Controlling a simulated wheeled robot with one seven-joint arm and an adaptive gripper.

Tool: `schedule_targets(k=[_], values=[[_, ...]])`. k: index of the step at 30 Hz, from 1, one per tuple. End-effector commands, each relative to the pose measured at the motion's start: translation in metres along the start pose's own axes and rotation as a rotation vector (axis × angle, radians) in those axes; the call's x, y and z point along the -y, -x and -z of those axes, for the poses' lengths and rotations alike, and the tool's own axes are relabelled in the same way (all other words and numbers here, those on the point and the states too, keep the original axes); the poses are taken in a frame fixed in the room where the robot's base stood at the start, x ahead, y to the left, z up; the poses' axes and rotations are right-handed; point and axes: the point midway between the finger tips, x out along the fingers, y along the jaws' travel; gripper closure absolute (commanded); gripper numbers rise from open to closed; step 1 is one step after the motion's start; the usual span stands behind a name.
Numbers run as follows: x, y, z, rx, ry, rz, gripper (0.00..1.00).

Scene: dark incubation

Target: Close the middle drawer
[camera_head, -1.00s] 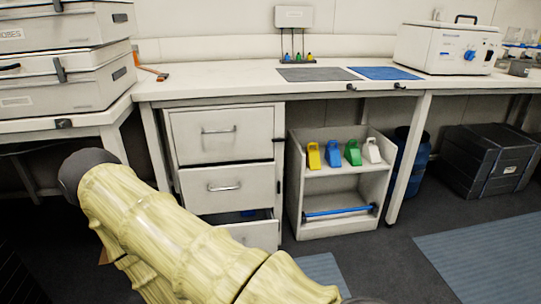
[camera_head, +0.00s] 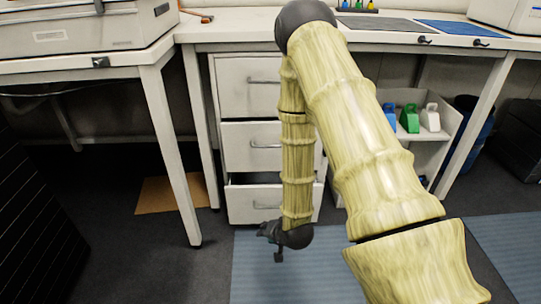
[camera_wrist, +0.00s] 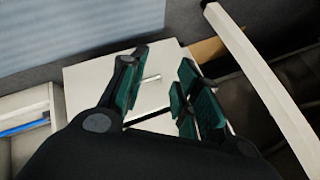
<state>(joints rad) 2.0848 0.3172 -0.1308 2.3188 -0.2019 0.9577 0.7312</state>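The white drawer unit (camera_head: 229,160) stands under the bench with three drawers. The middle drawer (camera_head: 237,136) has a silver bar handle; whether its front stands out slightly I cannot tell. The bottom drawer (camera_head: 241,206) below it is pulled out, with a dark opening above its front. My gripper (camera_head: 270,234) is low in front of the unit, near the bottom drawer's height. In the wrist view, which is turned upside down, my gripper (camera_wrist: 163,75) has its fingers apart. A white drawer front (camera_wrist: 88,82) with a small handle shows between and beyond them, apparently the bottom one.
The bench leg (camera_head: 170,150) stands left of the drawers. An open shelf (camera_head: 440,148) with colored holders is to the right. A blue-grey mat (camera_head: 255,275) and a brown board (camera_head: 165,196) lie on the floor. My arm hides the unit's right part.

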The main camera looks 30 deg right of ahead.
Motion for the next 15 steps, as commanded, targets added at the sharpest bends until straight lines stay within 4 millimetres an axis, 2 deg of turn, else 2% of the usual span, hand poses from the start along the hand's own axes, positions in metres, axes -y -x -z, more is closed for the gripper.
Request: schedule_targets(k=[1, 3, 9, 12, 15], values=[[0.009, -0.009, 0.028, -0.055, -0.085, 0.055, 0.68], [0.023, -0.011, 0.067, -0.119, -0.207, 0.133, 0.68], [0.053, 0.0, 0.166, -0.248, -0.526, 0.373, 0.68], [0.062, 0.01, 0.202, -0.279, -0.647, 0.476, 0.68], [0.066, 0.019, 0.228, -0.297, -0.732, 0.553, 0.68]])
